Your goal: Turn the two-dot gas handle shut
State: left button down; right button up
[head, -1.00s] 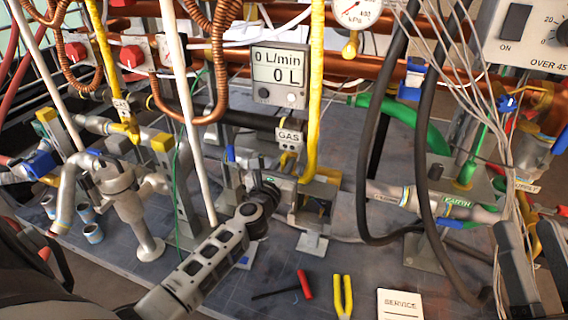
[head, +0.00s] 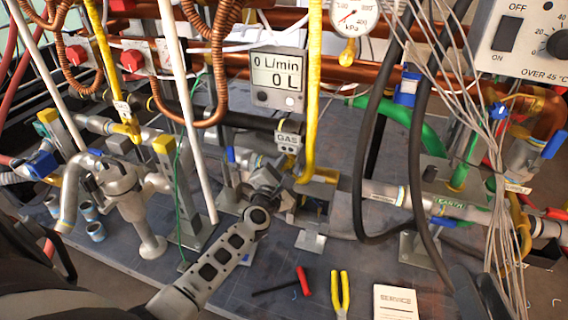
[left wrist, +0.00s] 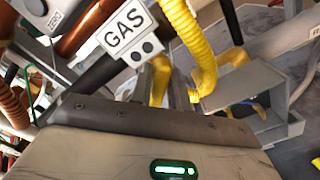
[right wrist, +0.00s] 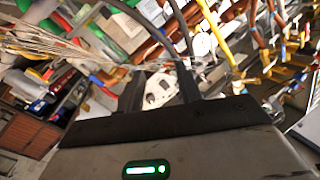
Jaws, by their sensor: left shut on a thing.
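The grey GAS tag with two dots (head: 288,141) hangs at the middle of the rig, beside the yellow gas pipe (head: 314,95). The tag also shows large in the left wrist view (left wrist: 127,33). My left gripper (head: 283,184) is just below the tag. In the left wrist view its fingers (left wrist: 168,84) are closed around a yellow handle (left wrist: 159,80) under the tag. The handle's far end is hidden, and the gripper mostly covers it in the head view. My right gripper (right wrist: 161,88) has its fingers apart with nothing between them.
A flow meter (head: 278,77) reads 0 L/min above the tag. Black hoses (head: 362,150) and loose grey wires (head: 497,190) hang to the right. Yellow pliers (head: 340,292), a red-handled tool (head: 303,280) and a SERVICE card (head: 395,301) lie at the front.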

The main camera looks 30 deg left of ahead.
pick_arm(q)
jog(key=m+p, duration=0.1)
jog(key=m, duration=0.2)
jog(key=shift+d+f+m, duration=0.1)
jog(key=shift+m, duration=0.3)
jog(key=shift+m+p, duration=0.4)
jog(key=shift+m, duration=0.8)
jog(key=shift+f+m, duration=0.1)
jog(key=shift+m, duration=0.4)
jog(key=shift+m+p, duration=0.3)
jog(key=shift+m, duration=0.1)
pick_arm(e)
jog(key=shift+s+f+g+h, duration=0.25)
jog(key=shift+f+g, duration=0.15)
jog(key=shift+f, duration=0.1)
jog(key=shift+s+f+g+h, duration=0.2)
jog(key=shift+f+g+h, duration=0.05)
jog(key=shift+f+g, duration=0.2)
jog(key=shift+f, duration=0.1)
pick_arm(q)
jog(key=c, duration=1.4)
grip_release()
jog(key=shift+c, duration=0.2)
pick_arm(e)
jog(key=shift+s, duration=0.1)
